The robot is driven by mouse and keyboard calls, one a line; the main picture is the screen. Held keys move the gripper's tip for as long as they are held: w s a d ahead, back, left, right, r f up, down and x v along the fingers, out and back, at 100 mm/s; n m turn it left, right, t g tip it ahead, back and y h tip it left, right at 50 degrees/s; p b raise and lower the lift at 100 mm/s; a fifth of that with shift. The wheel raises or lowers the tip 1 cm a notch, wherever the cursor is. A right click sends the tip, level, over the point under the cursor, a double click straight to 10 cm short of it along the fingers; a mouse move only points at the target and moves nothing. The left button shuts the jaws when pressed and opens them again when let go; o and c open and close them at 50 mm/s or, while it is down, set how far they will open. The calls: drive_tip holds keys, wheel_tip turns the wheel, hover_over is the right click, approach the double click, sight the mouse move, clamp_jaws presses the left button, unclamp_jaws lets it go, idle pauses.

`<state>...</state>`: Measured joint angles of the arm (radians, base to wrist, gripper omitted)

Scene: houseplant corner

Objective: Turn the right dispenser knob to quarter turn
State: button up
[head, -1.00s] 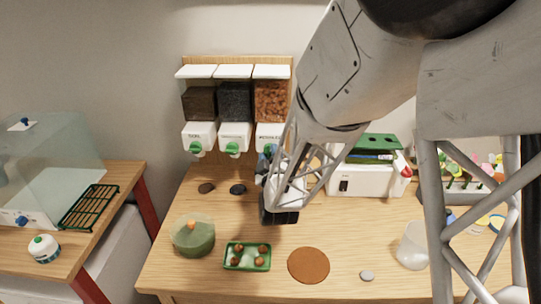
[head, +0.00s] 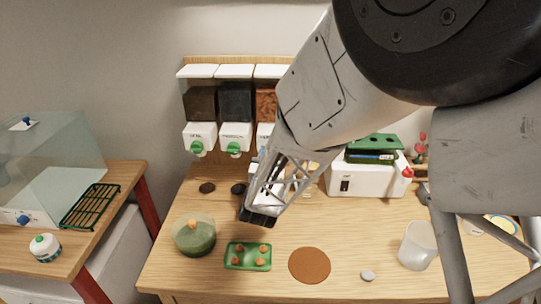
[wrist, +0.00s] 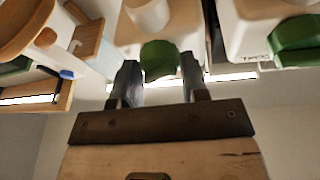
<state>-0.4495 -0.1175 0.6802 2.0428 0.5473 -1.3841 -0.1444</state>
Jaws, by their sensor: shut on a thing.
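Three wall dispensers stand at the back in the head view. The right dispenser (head: 266,103) has orange-brown contents; its lower front and knob are hidden there by my arm. In the wrist view, which looks upside down, a green knob (wrist: 159,56) sits between the two dark fingers of my gripper (wrist: 160,75), which is shut on it. From the arm's place, this is the right dispenser's knob. Its turn angle is hard to tell. Another dispenser's green knob (wrist: 297,38) shows at the wrist view's right. The left knob (head: 197,148) and middle knob (head: 234,148) are clear of my arm.
Dark stones (head: 207,188) lie below the dispensers. A green-filled bowl (head: 195,238), a green tray (head: 232,262) with brown balls and a brown disc (head: 309,265) are in front. A white appliance (head: 366,180) and a clear cup (head: 417,246) stand right.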

drive_tip(key=m+h, duration=0.1)
drive_tip(key=m, duration=0.2)
drive_tip(key=m+g+h, duration=0.1)
drive_tip(key=m, duration=0.2)
drive_tip(key=shift+a+r, duration=0.1)
drive_tip(key=shift+m, duration=0.3)
drive_tip(key=o, duration=0.9)
drive_tip(key=v, duration=0.7)
drive_tip(key=shift+s, duration=0.35)
drive_tip(key=shift+a, duration=0.1)
